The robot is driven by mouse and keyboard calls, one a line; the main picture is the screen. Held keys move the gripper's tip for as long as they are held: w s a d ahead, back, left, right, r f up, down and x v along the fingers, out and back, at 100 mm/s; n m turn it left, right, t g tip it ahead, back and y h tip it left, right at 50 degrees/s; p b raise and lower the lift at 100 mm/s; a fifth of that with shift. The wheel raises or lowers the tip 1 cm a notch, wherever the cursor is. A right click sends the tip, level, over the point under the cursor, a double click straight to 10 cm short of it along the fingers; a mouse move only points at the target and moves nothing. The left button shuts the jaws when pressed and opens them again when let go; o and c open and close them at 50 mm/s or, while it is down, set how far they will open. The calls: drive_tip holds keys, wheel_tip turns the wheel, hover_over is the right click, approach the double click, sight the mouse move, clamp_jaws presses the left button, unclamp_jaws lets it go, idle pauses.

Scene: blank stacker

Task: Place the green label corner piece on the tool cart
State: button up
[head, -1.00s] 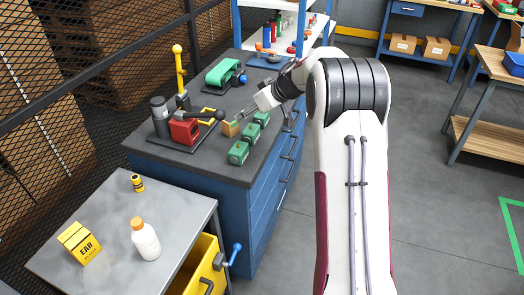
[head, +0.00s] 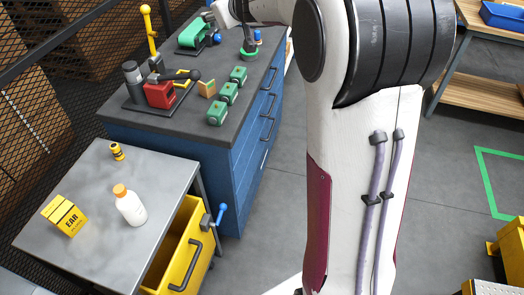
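Three green pieces stand in a row on the dark top of the blue cabinet: a near one (head: 217,113), a middle one (head: 228,92) and a far one (head: 238,75). A small tan block (head: 207,88) stands left of them. Which one is the green label corner piece is too small to tell. A grey table with a yellow drawer (head: 88,168), possibly the tool cart, is at the lower left. My arm reaches over the cabinet's far end at the top edge. My gripper's fingers cannot be made out there, nor whether they hold anything.
A red vise (head: 160,94) and a yellow post (head: 149,30) stand left on the cabinet. A green machine (head: 193,36) is behind them. A yellow EAR box (head: 64,216), a white bottle (head: 131,207) and a small yellow item (head: 117,151) stand on the grey table, with free room between.

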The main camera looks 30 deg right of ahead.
drive_tip(key=s+r+m+g+h, duration=0.1)
drive_tip(key=s+r+m+h, duration=0.1)
drive_tip(key=s, duration=0.7)
drive_tip(key=s+r+m+g+h, duration=0.1)
drive_tip(key=s+m+h, duration=0.1)
drive_tip(key=s, duration=0.8)
drive_tip(key=s+a+f+g+y, duration=0.1)
drive_tip(key=s+a+f, duration=0.3)
drive_tip(key=s, duration=0.5)
drive_tip(key=s+a+f+n+g+y, duration=0.1)
drive_tip(key=s+a+f+g+y, duration=0.1)
drive_tip(key=s+a+f, duration=0.3)
drive_tip(key=s+a+f+g+y, duration=0.1)
drive_tip(key=s+a+f, duration=0.3)
drive_tip(key=s, duration=0.9)
drive_tip(key=shift+a+f+n+g+y, duration=0.35)
drive_tip(key=shift+f+g, duration=0.3)
drive_tip(key=shift+g, duration=0.25)
